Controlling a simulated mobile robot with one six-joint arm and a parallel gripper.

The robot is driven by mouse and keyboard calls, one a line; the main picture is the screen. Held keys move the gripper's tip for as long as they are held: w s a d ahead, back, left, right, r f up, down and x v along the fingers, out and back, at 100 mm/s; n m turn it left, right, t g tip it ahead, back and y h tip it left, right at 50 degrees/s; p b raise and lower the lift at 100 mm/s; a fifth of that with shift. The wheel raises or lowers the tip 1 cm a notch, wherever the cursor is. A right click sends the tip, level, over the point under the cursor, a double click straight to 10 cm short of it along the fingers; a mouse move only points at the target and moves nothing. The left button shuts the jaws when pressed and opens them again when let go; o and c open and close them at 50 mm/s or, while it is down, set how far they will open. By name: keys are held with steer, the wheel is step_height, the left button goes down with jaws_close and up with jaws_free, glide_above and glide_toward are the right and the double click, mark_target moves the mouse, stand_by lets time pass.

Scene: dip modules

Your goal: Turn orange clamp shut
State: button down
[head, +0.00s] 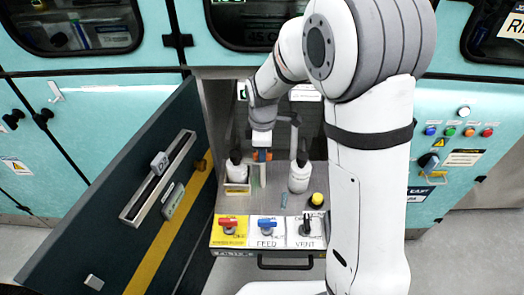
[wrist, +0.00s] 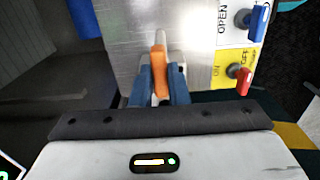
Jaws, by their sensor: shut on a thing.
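The orange clamp (wrist: 160,62) stands up between the blue fingertips of my gripper (wrist: 161,75) in the wrist view. The fingers are shut on it from both sides. In the head view my gripper (head: 262,155) is over the grey work surface between two white bottles, with a small bit of orange at the fingertips. I cannot tell from these views how far the clamp is turned.
White bottles stand left (head: 236,170) and right (head: 299,176) of my gripper. A yellow-topped knob (head: 317,199) is at right. Red (head: 228,222), blue (head: 267,223) and black (head: 306,226) handles line the front panel. An open dark door (head: 125,205) stands at left.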

stand_by(0.6)
steer(key=c, duration=1.4)
jaws_free()
steer(key=shift+r, duration=3.9)
steer(key=shift+d+r, duration=0.1)
steer(key=s+d+r+m+t+p, duration=0.1)
steer(key=s+d+r+m, duration=0.2)
steer(key=s+d+m, duration=0.4)
steer(key=s+d+r+m+t+p, duration=0.1)
steer(key=s+d+r+m, duration=0.3)
steer(key=s+d+m, duration=0.3)
steer(key=s+m, duration=0.3)
steer(key=s, duration=0.2)
steer(key=shift+s+r+t, duration=0.15)
steer(key=shift+s+t, duration=0.1)
steer(key=shift+t, duration=0.05)
